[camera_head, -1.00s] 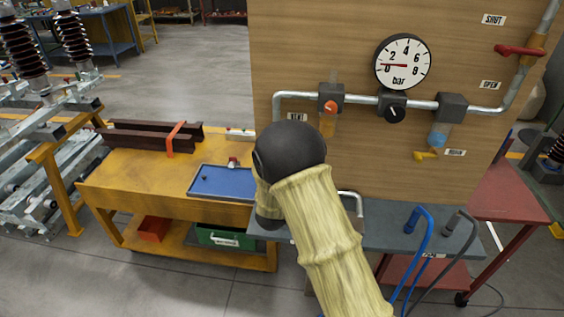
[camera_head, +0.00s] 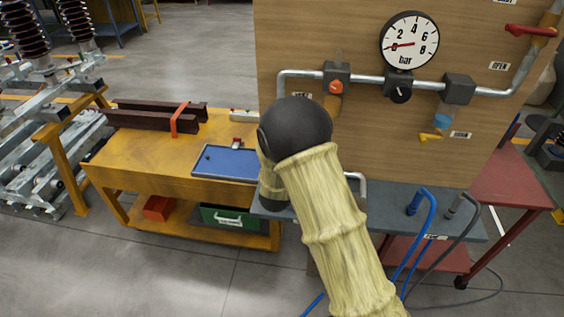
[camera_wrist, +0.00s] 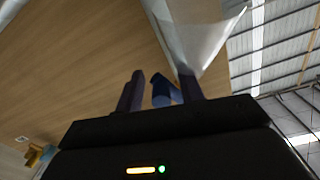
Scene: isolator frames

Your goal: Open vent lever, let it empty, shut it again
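A wooden panel (camera_head: 300,40) carries a pipe run with a round bar gauge (camera_head: 409,43), its needle near 0. A red lever (camera_head: 530,30) sits at upper right above the OPEN label. A small yellow lever (camera_head: 430,137) hangs under a blue bowl (camera_head: 442,121), beside an unreadable label. I cannot tell which is the vent lever. My gripper is hidden behind my arm in the head view. In the wrist view my gripper (camera_wrist: 160,90) has its dark fingers apart, with a blue cylinder (camera_wrist: 162,91) visible between them, not clearly touched.
A yellow bench (camera_head: 150,155) with a blue tray (camera_head: 225,162) stands left. A grey shelf (camera_head: 385,200) with blue and grey hoses lies below the panel, and a red trolley (camera_head: 505,180) is at right. In the wrist view, a yellow part (camera_wrist: 38,155) shows at lower left.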

